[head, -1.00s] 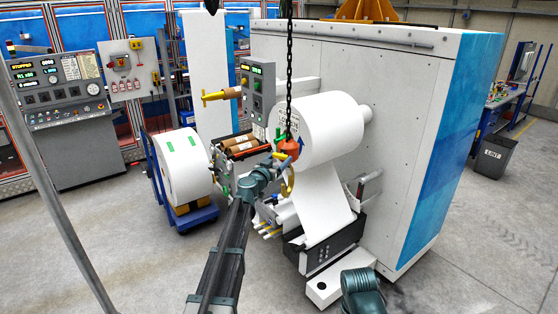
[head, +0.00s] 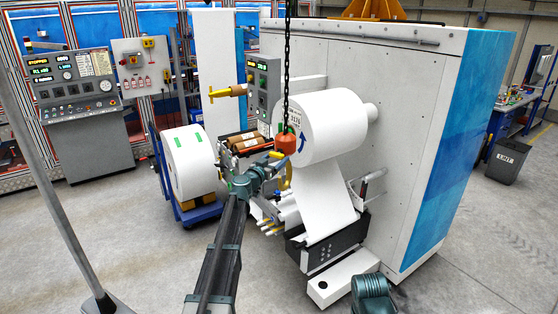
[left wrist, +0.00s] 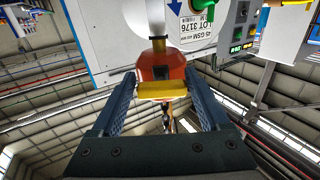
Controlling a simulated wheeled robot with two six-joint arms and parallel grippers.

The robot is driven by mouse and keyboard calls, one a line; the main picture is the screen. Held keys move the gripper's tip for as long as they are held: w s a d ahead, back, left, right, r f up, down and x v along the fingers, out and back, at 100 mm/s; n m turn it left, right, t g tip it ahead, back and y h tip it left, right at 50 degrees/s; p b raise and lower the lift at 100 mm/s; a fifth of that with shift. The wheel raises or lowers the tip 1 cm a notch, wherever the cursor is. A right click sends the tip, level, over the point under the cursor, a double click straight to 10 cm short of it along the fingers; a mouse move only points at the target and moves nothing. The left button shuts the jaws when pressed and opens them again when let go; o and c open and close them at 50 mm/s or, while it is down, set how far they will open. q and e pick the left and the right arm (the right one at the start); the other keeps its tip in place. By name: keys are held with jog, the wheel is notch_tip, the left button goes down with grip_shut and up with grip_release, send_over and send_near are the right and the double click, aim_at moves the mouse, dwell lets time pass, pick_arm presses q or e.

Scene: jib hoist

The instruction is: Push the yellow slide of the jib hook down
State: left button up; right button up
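The jib hook hangs on a dark chain (head: 287,70) in front of the large white roll. Its block is orange-red (head: 286,145), with a yellow hook (head: 285,178) below it in the head view. In the left wrist view, the block (left wrist: 161,66) hangs beyond my fingertips. The yellow slide (left wrist: 162,89) shows as a short bar across the block, between my fingers. My left gripper (left wrist: 162,78) is open, one finger on each side of the slide; I cannot tell whether either touches it. It also shows in the head view (head: 272,165).
The white roll (head: 335,125) and white machine (head: 400,130) stand close behind the hook. A control box (head: 262,90) and a yellow handle (head: 228,91) are to its left. A second roll (head: 190,162) sits on a blue cart. Open floor lies at the lower left.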

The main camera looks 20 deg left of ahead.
pick_arm(q)
jog(key=shift+o, duration=1.4)
jog(key=shift+w+d+f, duration=0.1)
jog(key=shift+w+d, duration=0.1)
jog(key=s+a, duration=0.2)
jog(key=s, duration=1.1)
jog(key=shift+s+a, duration=0.2)
jog(key=shift+s, duration=0.15)
